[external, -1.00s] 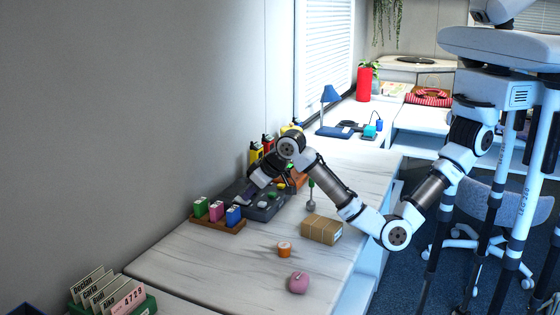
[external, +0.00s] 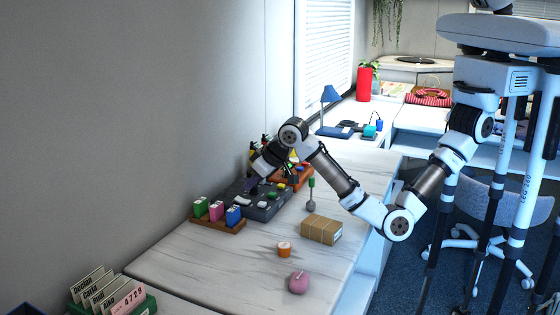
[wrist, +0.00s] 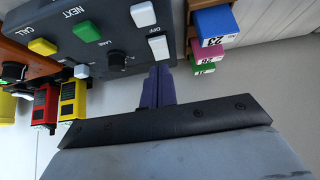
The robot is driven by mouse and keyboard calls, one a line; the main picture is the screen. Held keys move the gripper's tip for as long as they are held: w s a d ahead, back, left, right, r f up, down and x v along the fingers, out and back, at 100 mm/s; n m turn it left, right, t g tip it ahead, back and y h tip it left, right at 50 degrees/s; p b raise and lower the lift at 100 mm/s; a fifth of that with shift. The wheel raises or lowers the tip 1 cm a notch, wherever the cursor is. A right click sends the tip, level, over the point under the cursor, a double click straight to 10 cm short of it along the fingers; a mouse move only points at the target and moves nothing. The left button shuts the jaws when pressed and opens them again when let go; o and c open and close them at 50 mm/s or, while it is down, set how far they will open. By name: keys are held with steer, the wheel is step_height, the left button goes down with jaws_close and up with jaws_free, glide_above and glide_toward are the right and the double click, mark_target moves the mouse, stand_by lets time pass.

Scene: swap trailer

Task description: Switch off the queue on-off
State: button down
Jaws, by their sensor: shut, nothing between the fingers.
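The dark grey control panel (external: 270,211) lies on the white table near the wall; it also shows in the wrist view (wrist: 110,30). In the wrist view it carries two white switches, one at the top (wrist: 143,14) and one nearer my fingers (wrist: 159,47). Small lettering beside them is partly readable as OFF; I cannot tell which is the queue switch. My gripper (wrist: 160,70) is shut and empty, its purple fingertips just below the nearer white switch. I cannot tell whether they touch the panel. In the external view my gripper (external: 249,187) is over the panel's wall side.
A wooden rack (external: 221,222) with green, pink and blue numbered blocks stands beside the panel.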

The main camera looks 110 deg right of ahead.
steer(key=shift+a+f+p+v, duration=0.15)
steer(key=shift+p+v, duration=0.25)
steer(key=shift+v, duration=0.35)
steer(key=shift+a+p+v, duration=0.15)
steer(key=shift+p+v, duration=0.2)
steer(key=shift+v, duration=0.45)
steer(key=shift+a+f+p+v, duration=0.15)
steer(key=shift+p+v, duration=0.25)
steer(key=shift+v, duration=0.35)
